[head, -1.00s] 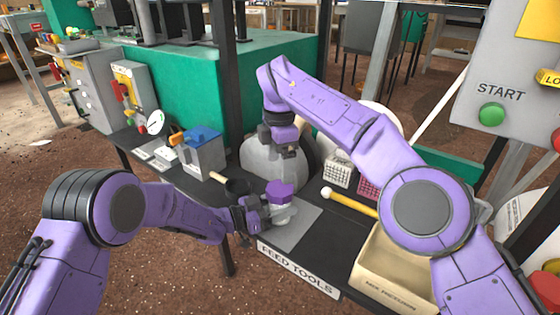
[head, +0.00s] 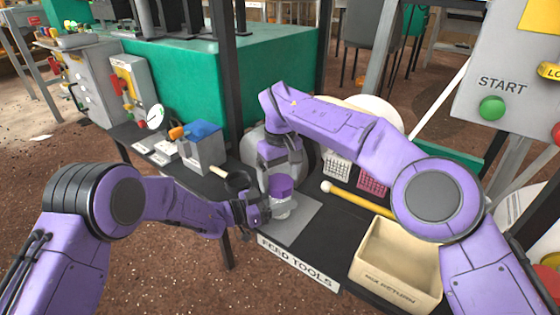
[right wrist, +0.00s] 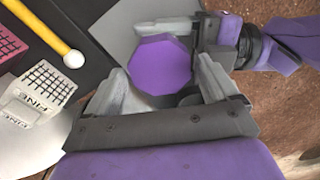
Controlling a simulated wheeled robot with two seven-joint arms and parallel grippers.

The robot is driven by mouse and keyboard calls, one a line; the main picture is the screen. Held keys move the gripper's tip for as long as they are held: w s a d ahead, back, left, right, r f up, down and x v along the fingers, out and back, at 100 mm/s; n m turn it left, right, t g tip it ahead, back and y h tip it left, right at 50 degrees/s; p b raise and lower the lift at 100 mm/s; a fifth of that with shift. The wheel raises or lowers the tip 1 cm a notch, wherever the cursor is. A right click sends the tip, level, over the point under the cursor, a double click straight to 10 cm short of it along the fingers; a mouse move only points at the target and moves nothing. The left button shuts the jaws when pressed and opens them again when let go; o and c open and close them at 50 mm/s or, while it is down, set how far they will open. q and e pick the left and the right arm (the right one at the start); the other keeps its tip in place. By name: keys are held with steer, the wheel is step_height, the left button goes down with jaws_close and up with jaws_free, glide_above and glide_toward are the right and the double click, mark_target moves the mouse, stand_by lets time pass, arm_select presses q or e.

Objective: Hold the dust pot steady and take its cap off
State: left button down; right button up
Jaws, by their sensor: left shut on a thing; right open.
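The dust pot (head: 280,208) is a pale, clear-looking pot standing on the grey mat (head: 306,220). Its purple faceted cap (head: 281,186) is on top; the cap also shows in the right wrist view (right wrist: 163,65). My left gripper (head: 262,209) is shut on the pot from the left, below the cap. My right gripper (head: 279,172) points down from above with its fingers apart around the cap; in the right wrist view its open fingers (right wrist: 165,92) reach toward the cap's near side. Whether they touch it I cannot tell. The pot's body is mostly hidden.
A yellow stick with a white ball end (head: 355,200) and white and pink mesh blocks (head: 337,166) lie right. A beige box (head: 395,262) stands front right. A blue-topped grey box (head: 204,150) is back left.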

steer(key=shift+f, duration=0.85)
steer(key=shift+c, duration=0.3)
